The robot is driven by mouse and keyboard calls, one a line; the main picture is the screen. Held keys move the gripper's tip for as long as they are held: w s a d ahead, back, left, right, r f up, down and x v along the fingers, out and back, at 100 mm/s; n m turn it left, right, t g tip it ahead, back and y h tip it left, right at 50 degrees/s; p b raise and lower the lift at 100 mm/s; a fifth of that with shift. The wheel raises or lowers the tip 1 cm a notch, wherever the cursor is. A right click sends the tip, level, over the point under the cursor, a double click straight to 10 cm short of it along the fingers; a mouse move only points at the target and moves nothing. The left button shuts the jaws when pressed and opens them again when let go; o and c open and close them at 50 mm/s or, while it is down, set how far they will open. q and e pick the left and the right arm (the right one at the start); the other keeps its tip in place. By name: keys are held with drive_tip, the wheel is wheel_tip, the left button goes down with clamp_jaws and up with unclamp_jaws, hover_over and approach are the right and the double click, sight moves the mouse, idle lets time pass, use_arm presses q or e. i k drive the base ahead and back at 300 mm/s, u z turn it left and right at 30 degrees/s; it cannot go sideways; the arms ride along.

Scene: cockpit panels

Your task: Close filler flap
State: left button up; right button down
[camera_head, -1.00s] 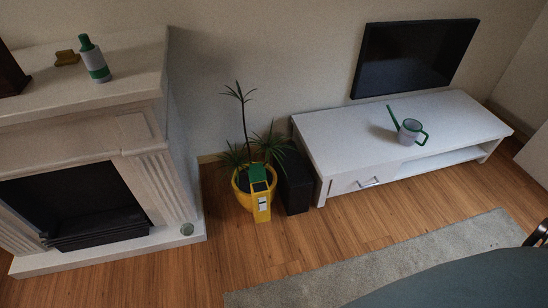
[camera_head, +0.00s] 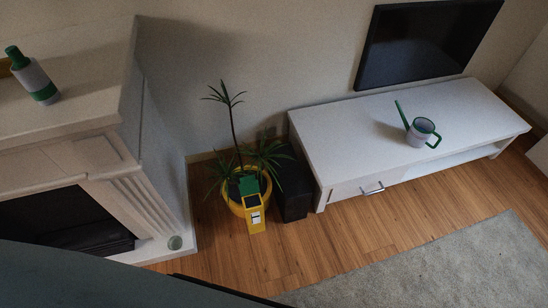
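A narrow yellow box (camera_head: 257,226) stands on the floor against the front of a yellow plant pot (camera_head: 232,206). It has a small white panel on its front and a dark patch at its top. A green flap-like piece (camera_head: 248,184) sits at the top rear of the box and seems tilted up behind the dark patch. It is too small to tell its exact angle. A grey watering can (camera_head: 422,131) with green spout and handle stands on the white TV bench (camera_head: 345,126). Neither of my grippers is in view.
A black box (camera_head: 293,190) stands close right of the pot. A white fireplace (camera_head: 135,190) is at left, with a green-and-grey bottle (camera_head: 36,80) on top. A grey rug (camera_head: 430,265) lies at lower right. Wood floor before the yellow box is clear.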

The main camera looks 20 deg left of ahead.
sight(248, 186)
drive_tip(key=u, duration=0.3)
drive_tip(key=i, duration=0.95)
drive_tip(key=u, duration=1.25)
drive_tip(key=i, duration=0.2)
drive_tip(key=u, duration=0.05)
